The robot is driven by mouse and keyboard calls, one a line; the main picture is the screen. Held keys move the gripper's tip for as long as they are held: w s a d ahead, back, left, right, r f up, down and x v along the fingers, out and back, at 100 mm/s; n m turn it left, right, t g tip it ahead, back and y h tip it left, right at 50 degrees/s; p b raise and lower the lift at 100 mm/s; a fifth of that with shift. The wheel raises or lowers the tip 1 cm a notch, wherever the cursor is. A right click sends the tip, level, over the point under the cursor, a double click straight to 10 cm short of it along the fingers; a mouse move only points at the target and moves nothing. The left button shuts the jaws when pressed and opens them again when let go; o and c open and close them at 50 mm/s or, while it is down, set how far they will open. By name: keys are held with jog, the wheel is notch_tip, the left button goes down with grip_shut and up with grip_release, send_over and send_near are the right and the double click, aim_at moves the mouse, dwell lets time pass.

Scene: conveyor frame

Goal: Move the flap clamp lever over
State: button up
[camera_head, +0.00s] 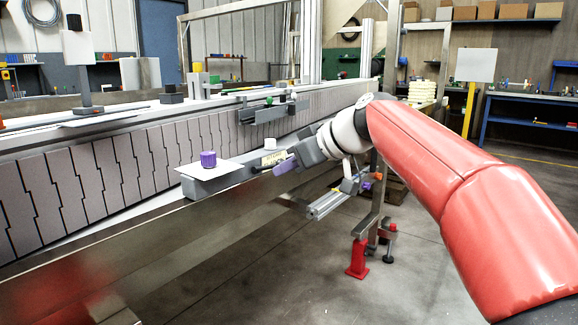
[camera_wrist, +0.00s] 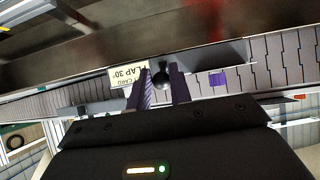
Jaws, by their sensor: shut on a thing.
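My gripper (camera_wrist: 161,70) has two purple fingers on either side of the black ball knob of the flap clamp lever (camera_wrist: 162,80). It is shut on that knob. In the head view my gripper (camera_head: 283,165) is at the conveyor's near edge, just right of a grey box. A pale label (camera_wrist: 129,75) reading "FLAP 30°" is beside the fingers in the wrist view. Most of the lever's arm is hidden, so its angle cannot be told.
The grey box (camera_head: 208,176) has a white top carrying a purple knob (camera_head: 208,158). The slatted conveyor side (camera_head: 100,178) runs behind it. A bracket with green and purple parts (camera_head: 272,110) hangs above. A red-footed stand (camera_head: 358,256) is on the floor below my arm.

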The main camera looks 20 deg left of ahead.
jog(key=shift+f, duration=0.2)
jog(key=shift+s+d+f+b, duration=0.1)
jog(key=shift+d+f+b, duration=0.1)
jog(key=shift+f+b, duration=0.95)
jog(key=shift+r, duration=0.2)
jog(key=o, duration=0.8)
